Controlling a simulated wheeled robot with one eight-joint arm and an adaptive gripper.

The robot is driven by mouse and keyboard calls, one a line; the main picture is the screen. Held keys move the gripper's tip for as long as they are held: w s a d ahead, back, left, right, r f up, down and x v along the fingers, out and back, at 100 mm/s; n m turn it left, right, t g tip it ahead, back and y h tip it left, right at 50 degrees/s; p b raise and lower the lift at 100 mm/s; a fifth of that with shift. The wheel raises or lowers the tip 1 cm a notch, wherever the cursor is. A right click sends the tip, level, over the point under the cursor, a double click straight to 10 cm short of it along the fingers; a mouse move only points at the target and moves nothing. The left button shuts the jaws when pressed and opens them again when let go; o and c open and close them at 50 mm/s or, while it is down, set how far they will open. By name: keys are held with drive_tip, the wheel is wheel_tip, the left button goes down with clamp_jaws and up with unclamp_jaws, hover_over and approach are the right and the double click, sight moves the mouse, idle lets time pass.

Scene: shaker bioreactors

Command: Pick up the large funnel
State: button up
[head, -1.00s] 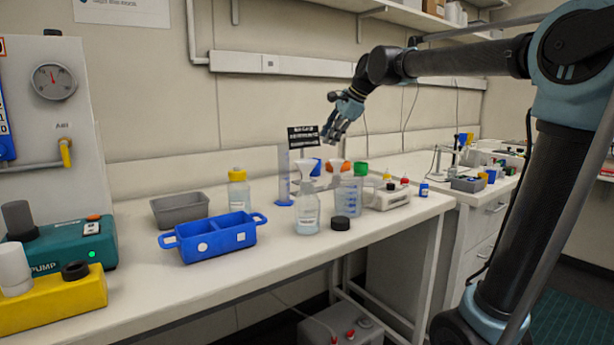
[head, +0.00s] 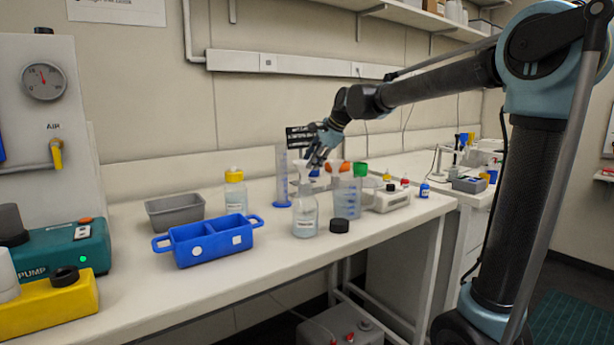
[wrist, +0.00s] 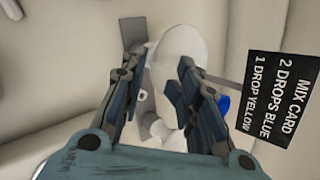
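In the wrist view a white rounded shape, which looks like the funnel (wrist: 183,42), shows beyond and between the fingers. My gripper (head: 316,160) points down just above the funnel, and it also shows in the wrist view (wrist: 160,78) with its two blue-and-black fingers apart. Nothing is held between them. Whether a finger touches the funnel I cannot tell.
A graduated beaker (head: 347,198) and a black cap (head: 340,226) stand close to the bottle's right. A tall cylinder (head: 282,175) stands behind it. A blue two-part tray (head: 208,240) lies left. The mix card (head: 299,136) stands behind. The bench's front is clear.

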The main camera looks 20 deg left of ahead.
sight(302, 175)
drive_tip(key=x, duration=0.4)
drive_tip(key=shift+s+a, duration=0.15)
drive_tip(key=shift+s, duration=0.1)
drive_tip(key=shift+o, duration=0.4)
drive_tip(key=c, duration=0.3)
drive_tip(key=shift+r, duration=0.1)
drive_tip(key=shift+c, duration=0.7)
drive_tip(key=shift+r, duration=0.1)
